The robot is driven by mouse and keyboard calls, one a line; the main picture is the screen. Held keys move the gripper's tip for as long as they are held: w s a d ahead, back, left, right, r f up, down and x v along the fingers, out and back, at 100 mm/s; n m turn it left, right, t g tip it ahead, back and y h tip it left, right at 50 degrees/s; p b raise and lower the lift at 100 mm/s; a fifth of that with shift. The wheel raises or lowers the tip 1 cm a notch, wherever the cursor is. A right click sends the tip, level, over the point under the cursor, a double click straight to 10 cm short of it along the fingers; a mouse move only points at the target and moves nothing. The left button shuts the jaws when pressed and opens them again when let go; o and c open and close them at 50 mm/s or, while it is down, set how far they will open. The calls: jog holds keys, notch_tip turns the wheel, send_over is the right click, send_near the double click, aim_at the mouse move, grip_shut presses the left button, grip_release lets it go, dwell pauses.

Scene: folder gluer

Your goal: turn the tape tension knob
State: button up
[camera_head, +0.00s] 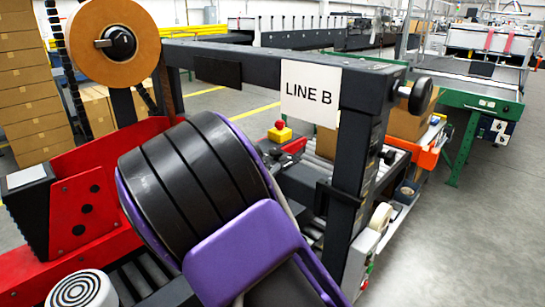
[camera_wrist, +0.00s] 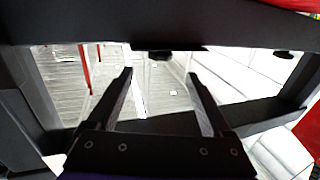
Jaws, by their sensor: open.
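A brown tape roll (camera_head: 88,22) hangs at the upper left of the head view. A black round knob with a short grey stub (camera_head: 119,42) sits at its hub. Another black round knob (camera_head: 415,96) sticks out at the right end of the dark top beam. No label shows which one is the tape tension knob. My gripper (camera_wrist: 159,74) is open and empty in the wrist view, its two dark fingers apart. In the head view it is hidden behind my purple and black arm. A small dark part (camera_wrist: 160,56) shows between and beyond the fingertips; I cannot tell what it is.
A red guide plate (camera_head: 90,200) is at left. A red emergency button (camera_head: 279,126) sits behind. Grey floor (camera_head: 470,230) is clear at right.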

aim_at(273, 154)
jog(key=x, duration=0.7)
jog(key=shift+w, duration=0.25)
grip_shut()
